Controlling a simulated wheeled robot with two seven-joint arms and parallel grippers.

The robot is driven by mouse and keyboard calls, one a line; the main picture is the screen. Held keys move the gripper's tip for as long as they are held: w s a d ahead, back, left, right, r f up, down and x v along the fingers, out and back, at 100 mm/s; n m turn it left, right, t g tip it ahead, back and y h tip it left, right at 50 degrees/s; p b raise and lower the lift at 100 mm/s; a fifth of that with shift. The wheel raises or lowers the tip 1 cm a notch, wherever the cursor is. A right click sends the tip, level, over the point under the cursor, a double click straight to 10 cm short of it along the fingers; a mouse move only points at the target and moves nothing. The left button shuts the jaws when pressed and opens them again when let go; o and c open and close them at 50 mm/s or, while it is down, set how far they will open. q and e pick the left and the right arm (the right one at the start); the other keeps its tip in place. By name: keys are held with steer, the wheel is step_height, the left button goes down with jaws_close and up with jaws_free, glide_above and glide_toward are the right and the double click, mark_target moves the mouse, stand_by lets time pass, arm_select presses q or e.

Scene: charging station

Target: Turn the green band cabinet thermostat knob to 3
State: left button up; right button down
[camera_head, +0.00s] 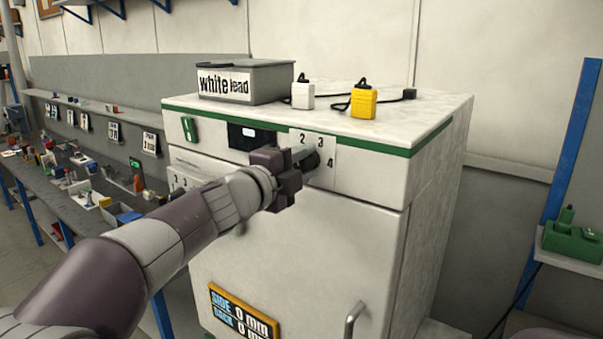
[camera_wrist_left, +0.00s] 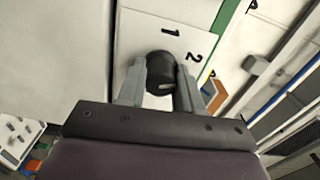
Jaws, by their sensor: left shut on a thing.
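The cabinet with the green band (camera_head: 379,147) stands in the middle of the head view. Its thermostat dial plate (camera_head: 327,144) shows the numbers 2, 3 and 4; the wrist view shows 1 and 2 on it. The dark round knob (camera_wrist_left: 160,70) sits on this plate, with a small light mark near its lower edge in the wrist view. My left gripper (camera_head: 308,160) is at the cabinet front, its two fingers (camera_wrist_left: 161,84) on either side of the knob and shut on it. The gripper hides most of the knob in the head view. My right gripper is not in view.
On the cabinet top are a "white lead" box (camera_head: 270,80), a white plug block (camera_head: 302,95) and a yellow one (camera_head: 364,102). A door handle (camera_head: 353,321) sticks out low on the front. A cluttered workbench (camera_head: 62,178) is at left, a green charger (camera_head: 572,240) at right.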

arm_select(q)
steer(key=m+b, duration=0.1)
steer(key=m, duration=0.1)
steer(key=m+b, duration=0.1)
steer(key=m, duration=0.2)
steer(key=shift+f+m+b, duration=0.3)
steer(key=shift+f, duration=0.1)
steer(key=shift+f+m+b, duration=0.2)
steer(key=shift+m+b, duration=0.65)
steer(key=shift+m, duration=1.15)
steer(key=shift+w, duration=0.1)
steer(key=o, duration=0.9)
steer(key=shift+c, duration=0.2)
steer(key=shift+o, duration=0.8)
steer(key=shift+s, duration=0.2)
steer(key=shift+s+r, duration=0.1)
steer(key=shift+r, duration=0.15)
steer(key=shift+s+a, duration=0.1)
steer(key=shift+a, duration=0.1)
steer(key=b+v, duration=0.3)
steer(key=v, duration=0.9)
steer(key=shift+s, duration=0.1)
